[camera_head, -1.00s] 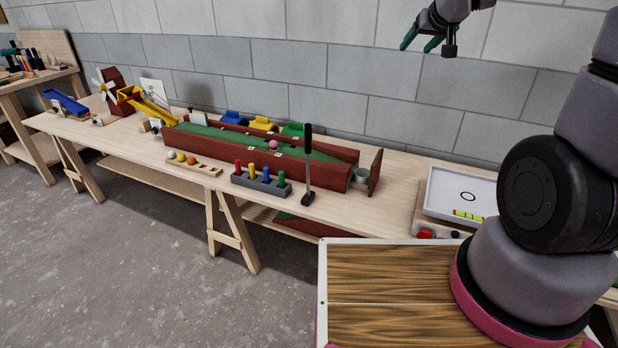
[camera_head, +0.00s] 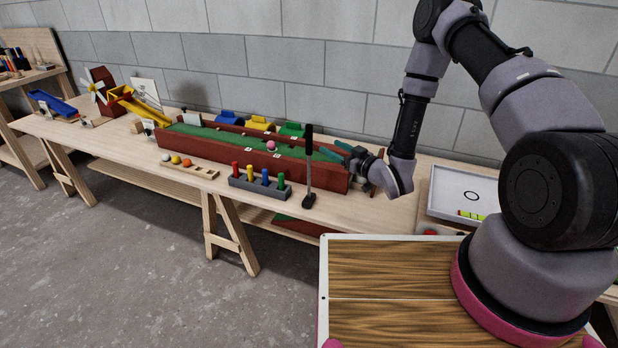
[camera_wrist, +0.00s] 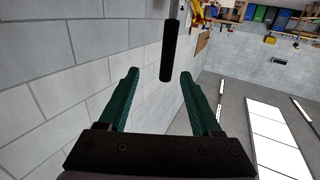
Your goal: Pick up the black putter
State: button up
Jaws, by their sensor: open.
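The black putter (camera_head: 309,172) stands upright near the front edge of the workbench, its dark grip at the top, a thin grey shaft and a black head below. My gripper (camera_head: 340,152) is just to the right of the putter's upper part in the head view, with its green fingers pointing left toward it. In the wrist view the putter's black grip (camera_wrist: 169,50) stands just beyond and between the tips of my open gripper (camera_wrist: 160,75). Nothing is between the fingers' inner faces, and the putter's lower part is out of that view.
A green mini-golf lane (camera_head: 230,138) with dark red walls and a pink ball (camera_head: 271,146) lies behind the putter. A grey peg block (camera_head: 259,187) stands left of it. A white tray (camera_head: 463,192) lies at the right. The floor in front is clear.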

aim_at(311, 141)
jog(key=shift+y, duration=0.3)
jog(key=x, duration=0.6)
jog(key=s+a+f+x, duration=0.1)
jog(key=x, duration=0.2)
jog(key=shift+w+a, duration=0.1)
jog(key=shift+w, duration=0.05)
jog(key=shift+w+a, duration=0.35)
jog(key=shift+w, duration=0.1)
grip_shut()
